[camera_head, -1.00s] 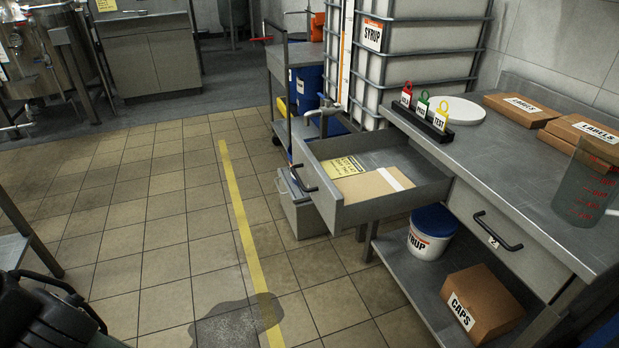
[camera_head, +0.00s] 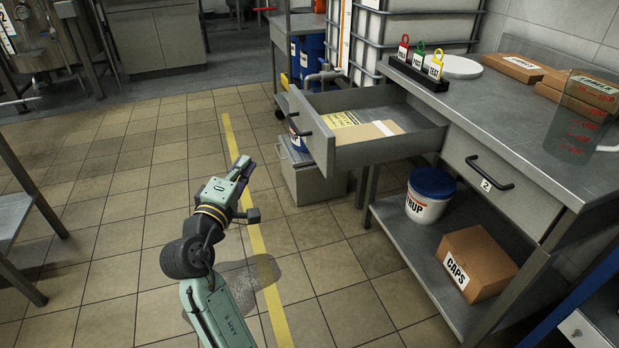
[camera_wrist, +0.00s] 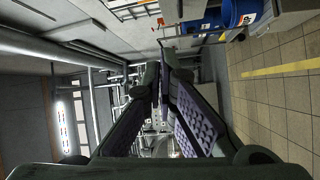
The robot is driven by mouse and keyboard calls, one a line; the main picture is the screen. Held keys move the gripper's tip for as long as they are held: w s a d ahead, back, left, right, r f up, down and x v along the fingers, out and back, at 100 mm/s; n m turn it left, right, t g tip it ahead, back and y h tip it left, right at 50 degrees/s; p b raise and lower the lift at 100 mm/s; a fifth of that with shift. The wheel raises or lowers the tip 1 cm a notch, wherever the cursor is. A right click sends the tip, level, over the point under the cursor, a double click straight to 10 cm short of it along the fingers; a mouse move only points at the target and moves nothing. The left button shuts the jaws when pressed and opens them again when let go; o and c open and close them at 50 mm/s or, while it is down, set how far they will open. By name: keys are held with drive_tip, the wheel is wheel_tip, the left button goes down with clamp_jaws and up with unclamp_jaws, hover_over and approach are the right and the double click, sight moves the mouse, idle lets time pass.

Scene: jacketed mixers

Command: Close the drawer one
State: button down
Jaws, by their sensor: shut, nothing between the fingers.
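The open drawer (camera_head: 375,150) sticks out to the left from under the steel bench, with a grey front and a black bar handle (camera_head: 300,122). Its number label is not visible to me. A brown carton and a yellow printed sheet (camera_head: 342,118) lie inside it. The closed drawer beside it (camera_head: 492,178) carries the label 2. My gripper (camera_head: 246,162) is in the air over the tiled floor, left of the open drawer's front and apart from it. In the wrist view its fingers (camera_wrist: 158,75) converge at the tips, with nothing seen between them.
The steel bench (camera_head: 520,140) holds a tag rack (camera_head: 418,75), a white plate, boxes and a clear jug. A syrup bucket (camera_head: 430,195) and a caps box (camera_head: 476,263) stand on its lower shelf. A grey box (camera_head: 312,180) stands below the open drawer. The floor left of it is clear.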

drive_tip(key=d+f+g+h, duration=0.2)
drive_tip(key=d+f+h, duration=0.25)
drive_tip(key=d, duration=0.25)
drive_tip(key=p, duration=0.1)
approach(319, 150)
drive_tip(key=w+a, duration=0.2)
drive_tip(key=shift+y, duration=0.45)
drive_tip(key=shift+w+d+r+p, duration=0.1)
drive_tip(key=shift+w+d+p, duration=0.15)
drive_tip(key=shift+d, duration=0.5)
drive_tip(key=shift+w+d+r+p, duration=0.1)
drive_tip(key=shift+w+d, duration=0.3)
drive_tip(key=shift+d, duration=0.35)
drive_tip(key=shift+w+d+r+p, duration=0.1)
drive_tip(key=shift+w+d+p, duration=0.15)
drive_tip(key=shift+d, duration=0.5)
